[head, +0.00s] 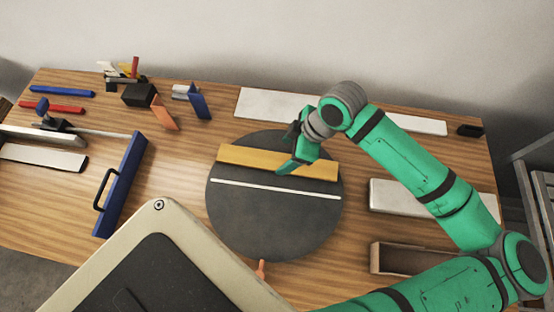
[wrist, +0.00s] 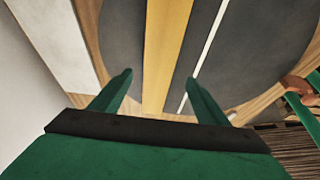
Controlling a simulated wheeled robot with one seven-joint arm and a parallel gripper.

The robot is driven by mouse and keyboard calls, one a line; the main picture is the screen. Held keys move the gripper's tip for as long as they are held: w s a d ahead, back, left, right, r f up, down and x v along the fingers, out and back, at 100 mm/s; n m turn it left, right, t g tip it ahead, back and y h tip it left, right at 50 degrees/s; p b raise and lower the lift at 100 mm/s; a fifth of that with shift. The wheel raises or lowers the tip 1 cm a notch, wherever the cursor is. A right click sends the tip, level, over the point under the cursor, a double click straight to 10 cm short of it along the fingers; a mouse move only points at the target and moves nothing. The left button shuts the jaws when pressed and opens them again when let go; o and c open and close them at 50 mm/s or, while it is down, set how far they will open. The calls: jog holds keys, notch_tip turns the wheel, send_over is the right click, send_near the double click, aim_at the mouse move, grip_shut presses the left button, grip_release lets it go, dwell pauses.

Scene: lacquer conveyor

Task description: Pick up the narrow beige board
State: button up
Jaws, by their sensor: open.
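The narrow beige board (head: 250,157), a tan-yellow strip, lies across the far part of a dark round disc (head: 270,225). A thin white strip (head: 250,186) runs on the disc on its near side. My gripper (head: 291,166) is at the board right of its middle, and my fingers hide part of it. In the wrist view the board (wrist: 165,50) runs between the two spread fingertips of my gripper (wrist: 158,79). The jaws are open. I cannot tell how far above the board they are or whether they touch it.
A long white board (head: 265,104) lies behind the disc. A white block (head: 385,195) and an open brown box (head: 400,258) are at right. A blue bar with a handle (head: 122,185) and several small tools (head: 140,95) are at left.

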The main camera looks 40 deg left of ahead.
aim_at(278, 161)
jog(key=shift+w+x, duration=0.1)
jog(key=shift+x, duration=1.2)
jog(key=shift+w+x, duration=0.15)
jog(key=shift+x, duration=1.15)
jog(key=shift+d, duration=0.2)
jog(key=c, duration=1.3)
